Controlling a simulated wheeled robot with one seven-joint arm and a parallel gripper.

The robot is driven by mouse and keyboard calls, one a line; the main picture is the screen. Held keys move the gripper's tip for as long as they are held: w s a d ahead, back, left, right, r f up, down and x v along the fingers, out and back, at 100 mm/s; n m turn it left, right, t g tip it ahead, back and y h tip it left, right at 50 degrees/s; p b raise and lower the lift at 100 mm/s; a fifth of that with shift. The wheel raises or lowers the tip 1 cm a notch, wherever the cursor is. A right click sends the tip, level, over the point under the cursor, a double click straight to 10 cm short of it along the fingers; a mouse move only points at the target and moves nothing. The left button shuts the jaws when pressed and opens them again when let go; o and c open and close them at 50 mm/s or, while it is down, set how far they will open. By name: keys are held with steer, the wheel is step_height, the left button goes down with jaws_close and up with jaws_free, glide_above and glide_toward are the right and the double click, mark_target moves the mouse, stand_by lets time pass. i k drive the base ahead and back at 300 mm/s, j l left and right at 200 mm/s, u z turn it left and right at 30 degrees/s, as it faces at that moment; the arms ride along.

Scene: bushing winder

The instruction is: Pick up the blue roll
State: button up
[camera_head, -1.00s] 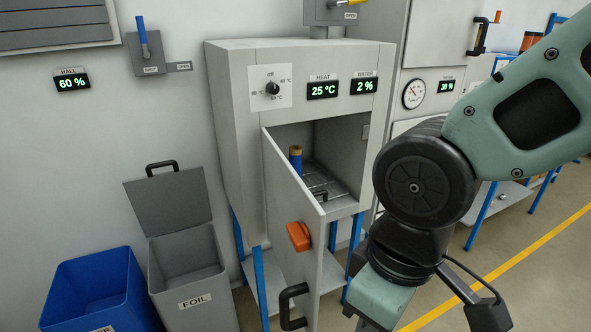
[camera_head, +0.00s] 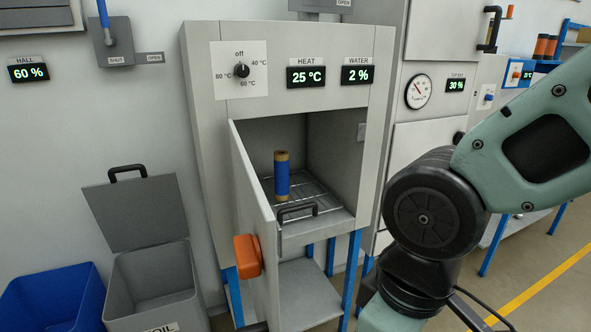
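The blue roll (camera_head: 282,183) stands upright on a wire rack (camera_head: 318,196) inside the open grey cabinet. It is blue in the middle with tan ends. A dark handle (camera_head: 297,211) sits at the rack's front edge. The cabinet door (camera_head: 254,215) stands open toward me, with an orange latch (camera_head: 248,256) on it. My arm fills the right side of the view, to the right of the cabinet opening. My gripper is out of view below the frame.
A grey foil bin (camera_head: 152,275) with its lid raised and a blue bin (camera_head: 50,300) stand at the lower left. A tall cabinet with a gauge (camera_head: 418,92) stands behind my arm. The cabinet's displays read 25 °C (camera_head: 306,76) and 2 % (camera_head: 357,75).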

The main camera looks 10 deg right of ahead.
mark_target(281, 158)
steer(key=i+l, duration=0.2)
steer(key=l, duration=0.15)
steer(key=i+l+u, duration=0.1)
steer(key=i+l, duration=0.35)
steer(key=l, duration=0.2)
steer(key=i+l+u, duration=0.1)
steer(key=l, duration=0.25)
steer(key=i+l, duration=0.3)
steer(key=i+l+u, duration=0.1)
steer(key=l, duration=0.3)
steer(key=i+l+u, duration=0.1)
steer(key=u, duration=1.25)
steer(key=i+l, duration=0.05)
